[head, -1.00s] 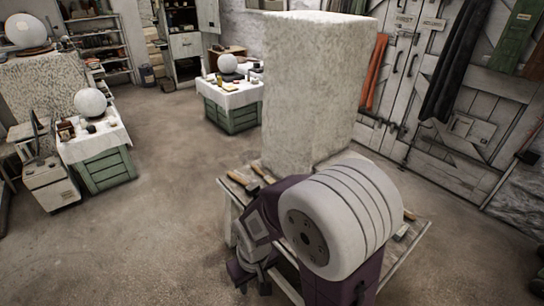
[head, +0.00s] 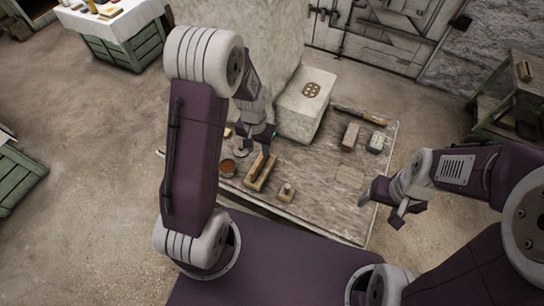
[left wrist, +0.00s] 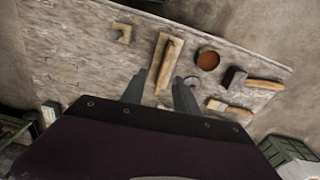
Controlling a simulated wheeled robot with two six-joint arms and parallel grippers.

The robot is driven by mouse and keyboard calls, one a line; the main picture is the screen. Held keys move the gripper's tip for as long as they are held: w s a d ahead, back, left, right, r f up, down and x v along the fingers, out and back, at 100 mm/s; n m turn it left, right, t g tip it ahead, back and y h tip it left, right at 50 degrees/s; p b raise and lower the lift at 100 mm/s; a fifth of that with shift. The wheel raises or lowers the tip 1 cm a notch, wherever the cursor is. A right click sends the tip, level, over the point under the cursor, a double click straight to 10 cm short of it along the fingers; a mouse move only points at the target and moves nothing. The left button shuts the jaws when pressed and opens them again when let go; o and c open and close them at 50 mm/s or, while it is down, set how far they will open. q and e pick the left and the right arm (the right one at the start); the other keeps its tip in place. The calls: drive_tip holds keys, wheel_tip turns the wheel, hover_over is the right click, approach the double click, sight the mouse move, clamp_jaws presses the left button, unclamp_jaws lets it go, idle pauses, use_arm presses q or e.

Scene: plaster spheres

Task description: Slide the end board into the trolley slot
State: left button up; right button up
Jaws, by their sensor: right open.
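I cannot pick out an end board or a trolley slot in either view. A worn plank-topped bench (head: 325,205) stands before me; whether it is the trolley I cannot tell. My left gripper (head: 255,142) hangs over its left part, partly hidden by its arm. In the left wrist view its two fingers (left wrist: 158,96) are spread with nothing seen between them, above a wooden float (left wrist: 168,65). The float (head: 260,172) also shows in the head view. My right gripper (head: 381,207) is open and empty at the bench's right edge.
A side table (head: 515,105) stands right.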

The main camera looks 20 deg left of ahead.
use_arm(q)
hover_over(260, 164)
drive_tip(key=shift+m, duration=0.4)
drive_tip(key=f, duration=0.8)
drive_tip(key=shift+w+a, duration=0.2)
drive_tip(key=shift+w+a+f, duration=0.25)
drive_tip(key=shift+f, duration=0.35)
drive_tip(key=f, duration=0.8)
drive_tip(key=shift+w+d+f, duration=0.2)
drive_tip(key=shift+f, duration=0.15)
clamp_jaws()
